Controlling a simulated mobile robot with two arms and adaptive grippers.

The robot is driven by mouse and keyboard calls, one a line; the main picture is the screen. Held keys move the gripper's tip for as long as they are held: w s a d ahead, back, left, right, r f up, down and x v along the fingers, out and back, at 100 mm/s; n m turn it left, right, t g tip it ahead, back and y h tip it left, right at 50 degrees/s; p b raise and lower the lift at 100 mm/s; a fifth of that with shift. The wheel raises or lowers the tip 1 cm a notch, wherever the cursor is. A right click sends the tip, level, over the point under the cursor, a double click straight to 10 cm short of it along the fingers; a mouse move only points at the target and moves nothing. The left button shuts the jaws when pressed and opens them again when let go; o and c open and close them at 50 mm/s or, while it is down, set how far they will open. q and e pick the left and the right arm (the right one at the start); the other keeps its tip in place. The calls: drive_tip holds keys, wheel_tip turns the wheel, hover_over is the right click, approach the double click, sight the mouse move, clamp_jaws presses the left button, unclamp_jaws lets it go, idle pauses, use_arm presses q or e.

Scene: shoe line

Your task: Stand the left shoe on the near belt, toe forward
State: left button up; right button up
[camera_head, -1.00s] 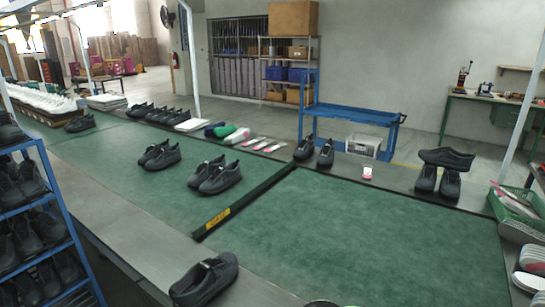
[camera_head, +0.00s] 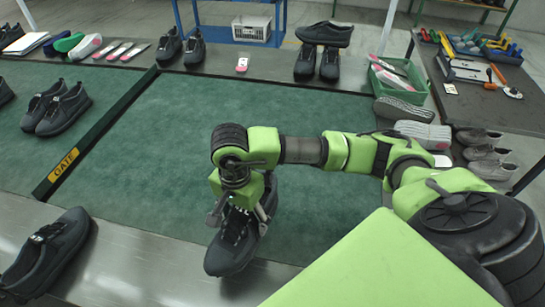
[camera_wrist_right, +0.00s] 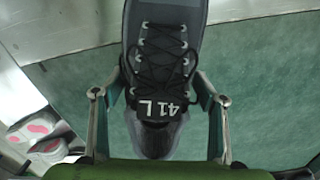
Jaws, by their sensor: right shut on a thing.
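A dark lace-up shoe (camera_head: 232,245) is in my right gripper (camera_head: 240,207); its tongue reads 41 L in the right wrist view (camera_wrist_right: 165,60). The fingers stand either side of the shoe near its ankle opening. In the head view its toe points down the picture, toward the metal edge. It overlaps the front border of the green near belt (camera_head: 140,160); I cannot tell whether its sole touches. Its heel is partly hidden by the gripper. My left gripper is in neither current view.
Another dark shoe (camera_head: 45,250) lies on the metal ledge (camera_head: 120,260) at the left. A yellow-marked gate bar (camera_head: 95,135) crosses the belt. Shoes, including a stacked one (camera_head: 324,33), and a green basket (camera_head: 400,80) line the far side. The belt's middle is clear.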

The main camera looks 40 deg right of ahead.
drive_tip(key=w+m, duration=0.2)
drive_tip(key=m, duration=0.1)
drive_tip(key=w+r+m, duration=0.1)
drive_tip(key=m, duration=0.2)
drive_tip(key=shift+w+r, duration=0.15)
drive_tip(key=shift+w, duration=0.2)
drive_tip(key=w+r+m+b, duration=0.25)
drive_tip(key=w+m, duration=0.25)
drive_tip(key=m, duration=0.4)
drive_tip(key=d+f+b, duration=0.2)
drive_tip(key=d+f, duration=0.2)
drive_tip(key=w+d+f+b, duration=0.1)
drive_tip(key=d+f+b, duration=0.2)
drive_tip(key=d+f, duration=0.1)
drive_tip(key=w+d+f+b, duration=0.1)
drive_tip(key=d+f+b, duration=0.2)
drive_tip(key=d+f, duration=0.1)
drive_tip(key=shift+w+d+f, duration=0.2)
drive_tip(key=shift+d+f, duration=0.15)
drive_tip(key=shift+d, duration=0.4)
drive_tip(key=shift+r, duration=0.1)
